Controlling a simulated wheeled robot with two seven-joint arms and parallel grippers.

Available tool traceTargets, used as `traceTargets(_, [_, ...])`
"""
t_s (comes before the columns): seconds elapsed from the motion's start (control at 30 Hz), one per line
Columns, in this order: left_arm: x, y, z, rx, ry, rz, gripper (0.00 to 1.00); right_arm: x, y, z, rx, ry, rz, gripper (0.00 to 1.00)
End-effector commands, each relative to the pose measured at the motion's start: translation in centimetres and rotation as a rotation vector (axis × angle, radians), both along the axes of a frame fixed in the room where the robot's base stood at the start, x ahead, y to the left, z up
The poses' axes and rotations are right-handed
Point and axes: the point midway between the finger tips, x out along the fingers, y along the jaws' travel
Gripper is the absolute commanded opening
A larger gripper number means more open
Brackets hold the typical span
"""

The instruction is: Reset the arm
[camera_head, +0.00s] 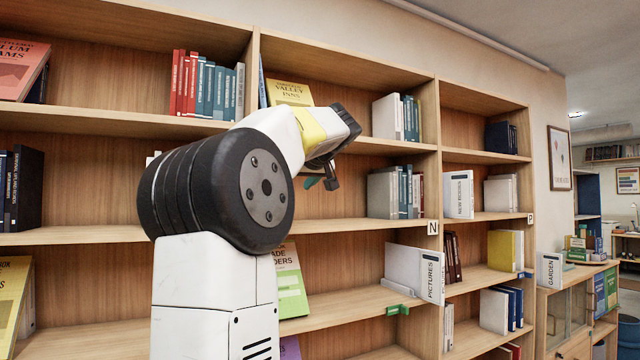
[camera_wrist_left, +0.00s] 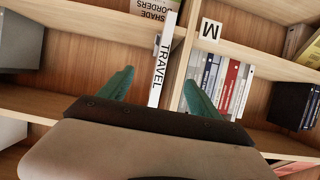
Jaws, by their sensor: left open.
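My left arm rises at the left centre of the head view, bent at a large black joint. Its left gripper (camera_head: 322,182) points at the bookcase (camera_head: 255,75), in front of the middle bay. In the left wrist view the gripper (camera_wrist_left: 157,88) shows two teal fingers spread apart, with nothing held. A white divider marked TRAVEL (camera_wrist_left: 161,62) appears in the gap between the fingers; I cannot tell how far beyond them it stands. My right gripper is not in view.
Shelves hold red and blue books (camera_head: 205,86), a yellow book (camera_head: 288,92) and a green book (camera_head: 290,283). A PICTURES divider (camera_head: 415,272) stands lower right, above a green clip (camera_head: 397,310). Red and white books (camera_wrist_left: 228,82) show in the wrist view. Open room lies far right.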

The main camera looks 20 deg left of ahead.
Motion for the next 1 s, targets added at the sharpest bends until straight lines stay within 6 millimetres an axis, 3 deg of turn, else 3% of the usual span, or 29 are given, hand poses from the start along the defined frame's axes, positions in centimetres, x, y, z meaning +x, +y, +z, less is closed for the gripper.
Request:
traceTargets(0.83, [-0.1, 0.0, -0.1, -0.001, 0.003, -0.003, 0.73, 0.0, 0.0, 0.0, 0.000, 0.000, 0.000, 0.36])
traceTargets(0.93, [-0.8, -0.6, -1.4, -0.021, 0.039, -0.039, 0.73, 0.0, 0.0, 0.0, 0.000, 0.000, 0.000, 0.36])
traceTargets(1.0, [-2.0, -1.6, -3.6, -0.050, 0.096, -0.098, 0.73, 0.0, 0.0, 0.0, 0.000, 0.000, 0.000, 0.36])
